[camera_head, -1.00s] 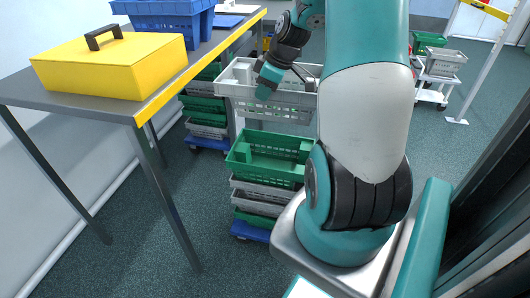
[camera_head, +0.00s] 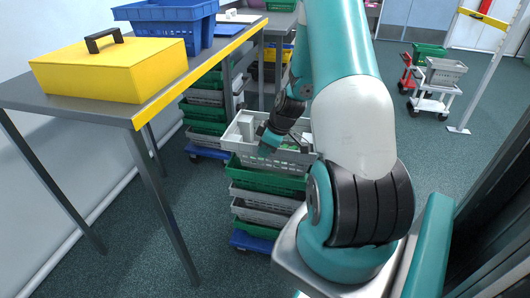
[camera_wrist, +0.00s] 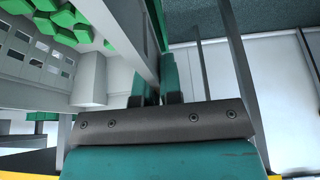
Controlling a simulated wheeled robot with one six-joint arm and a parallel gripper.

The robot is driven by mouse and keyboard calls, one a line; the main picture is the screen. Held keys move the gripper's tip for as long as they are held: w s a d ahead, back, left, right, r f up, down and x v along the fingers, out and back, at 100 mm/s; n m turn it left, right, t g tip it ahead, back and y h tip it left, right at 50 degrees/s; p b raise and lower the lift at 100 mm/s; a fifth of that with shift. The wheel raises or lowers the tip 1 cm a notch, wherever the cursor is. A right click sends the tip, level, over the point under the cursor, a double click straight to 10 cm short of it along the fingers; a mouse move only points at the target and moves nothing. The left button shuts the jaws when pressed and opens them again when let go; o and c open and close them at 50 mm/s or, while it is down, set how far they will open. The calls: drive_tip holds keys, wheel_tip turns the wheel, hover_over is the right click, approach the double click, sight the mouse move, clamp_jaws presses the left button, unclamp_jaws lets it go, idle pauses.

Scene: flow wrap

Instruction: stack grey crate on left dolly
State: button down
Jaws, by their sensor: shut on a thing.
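The grey crate (camera_head: 240,149) is at the top of the nearer stack, directly over a green crate (camera_head: 262,180). I cannot tell whether it rests on it or hangs just above. My gripper (camera_head: 266,146) is shut on the crate's near wall. In the wrist view the fingers (camera_wrist: 155,88) pinch the grey wall, and green pieces (camera_wrist: 60,20) show inside the crate (camera_wrist: 35,62). The stack of grey and green crates stands on a blue dolly (camera_head: 252,242). Another blue dolly (camera_head: 207,153) carries a stack further back, beside the table.
A metal table (camera_head: 100,110) on the left holds a yellow box (camera_head: 110,72) and a blue bin (camera_head: 172,28). A white cart (camera_head: 432,104) with crates stands at the back right. The floor between is clear.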

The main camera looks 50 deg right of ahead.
drive_tip(key=shift+f, duration=0.35)
drive_tip(key=shift+f, duration=0.25)
drive_tip(key=c, duration=1.3)
unclamp_jaws()
